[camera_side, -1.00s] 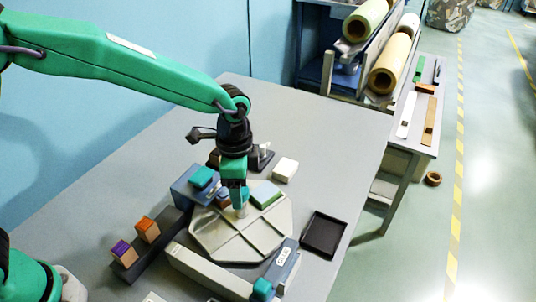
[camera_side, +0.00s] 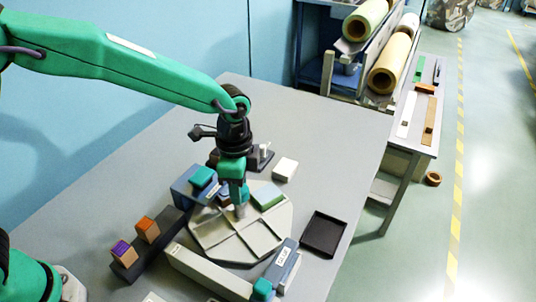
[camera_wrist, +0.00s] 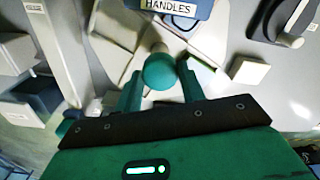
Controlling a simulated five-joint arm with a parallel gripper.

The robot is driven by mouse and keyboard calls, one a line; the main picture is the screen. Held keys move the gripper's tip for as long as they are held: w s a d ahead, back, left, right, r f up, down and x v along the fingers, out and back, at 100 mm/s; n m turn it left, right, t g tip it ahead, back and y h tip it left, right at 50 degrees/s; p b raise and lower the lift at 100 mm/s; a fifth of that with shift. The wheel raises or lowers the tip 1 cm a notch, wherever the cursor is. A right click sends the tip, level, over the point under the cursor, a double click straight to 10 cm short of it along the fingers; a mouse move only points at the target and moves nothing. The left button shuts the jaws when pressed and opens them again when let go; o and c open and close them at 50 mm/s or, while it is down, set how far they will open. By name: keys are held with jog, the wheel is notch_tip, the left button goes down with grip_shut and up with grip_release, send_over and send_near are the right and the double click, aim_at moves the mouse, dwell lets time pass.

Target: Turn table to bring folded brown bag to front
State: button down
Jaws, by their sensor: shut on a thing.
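The turntable (camera_side: 225,240) is a pale, many-sided disc with raised dividers on the grey worktop. A flat green-topped item (camera_side: 268,195) lies in a rear compartment. My gripper (camera_side: 241,203) is low over the disc, its fingers around an upright pale post (camera_side: 240,212). In the wrist view my gripper (camera_wrist: 160,88) is shut on a round green knob (camera_wrist: 160,72) at the end of this post. I cannot make out a folded brown bag; the disc's left rear is partly hidden by my gripper and a blue box.
A blue box labelled HANDLES (camera_wrist: 175,6) stands close behind the disc. A long grey bar (camera_side: 208,272) and a labelled grey-blue block (camera_side: 283,264) border its front. A dark rack with blocks (camera_side: 150,245) is left, a black tray (camera_side: 323,234) right.

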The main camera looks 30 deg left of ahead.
jog(key=shift+m, duration=3.6)
jog(key=shift+r+m, duration=0.1)
jog(key=shift+m, duration=3.2)
jog(key=c, duration=0.9)
grip_release()
jog(key=shift+o, duration=0.2)
jog(key=shift+r, duration=3.9)
